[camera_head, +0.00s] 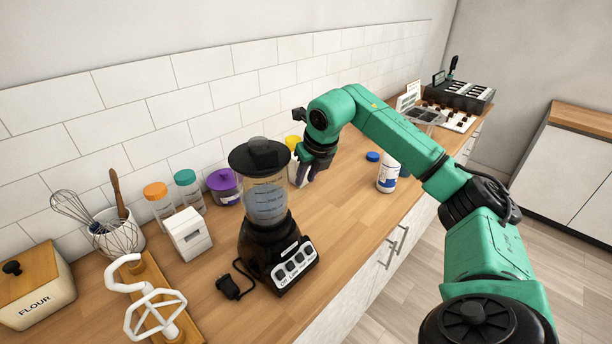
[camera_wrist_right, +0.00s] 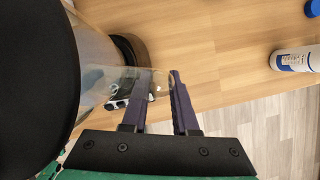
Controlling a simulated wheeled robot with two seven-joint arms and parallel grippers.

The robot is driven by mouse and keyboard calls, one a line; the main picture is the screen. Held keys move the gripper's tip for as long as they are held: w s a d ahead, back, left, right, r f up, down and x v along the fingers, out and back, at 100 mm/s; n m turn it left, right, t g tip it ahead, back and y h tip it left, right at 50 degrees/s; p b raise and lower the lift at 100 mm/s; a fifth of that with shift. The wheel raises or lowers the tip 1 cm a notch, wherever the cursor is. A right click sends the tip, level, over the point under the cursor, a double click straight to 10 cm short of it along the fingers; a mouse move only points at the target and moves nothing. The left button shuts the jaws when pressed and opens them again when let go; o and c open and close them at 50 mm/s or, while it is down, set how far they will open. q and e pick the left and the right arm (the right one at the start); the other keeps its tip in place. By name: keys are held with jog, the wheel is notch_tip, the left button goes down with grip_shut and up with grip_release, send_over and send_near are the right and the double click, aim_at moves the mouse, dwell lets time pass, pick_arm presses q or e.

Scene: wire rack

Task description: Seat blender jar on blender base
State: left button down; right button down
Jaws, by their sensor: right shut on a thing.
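The blender jar (camera_head: 266,200) is clear with printed markings and a black lid, and looks upright. It stands at or just over the black blender base (camera_head: 262,245), which has a panel of several light buttons; I cannot tell whether the two touch. My right gripper (camera_head: 302,172) is at the jar's right side, by its handle. In the right wrist view my two purple fingers (camera_wrist_right: 160,78) are shut on the clear handle of the jar (camera_wrist_right: 98,75). The black lid fills the left of that view, and part of the base (camera_wrist_right: 130,48) shows below. My left gripper is not in view.
A black plug with cord (camera_head: 230,287) lies by the base. A white mixer attachment stand (camera_head: 150,300), flour box (camera_head: 35,285), whisk crock (camera_head: 118,235) and several lidded jars stand left. A white bottle (camera_head: 388,175) stands right. Counter between bottle and base is clear.

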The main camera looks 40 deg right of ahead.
jog(key=shift+w+f, duration=0.1)
jog(key=shift+f, duration=0.1)
dwell(0.4)
jog(key=c, duration=0.6)
grip_release()
jog(key=shift+s+a, duration=0.1)
jog(key=shift+s, duration=0.1)
jog(key=o, duration=0.3)
jog(key=shift+f, duration=0.2)
jog(key=shift+r, duration=0.1)
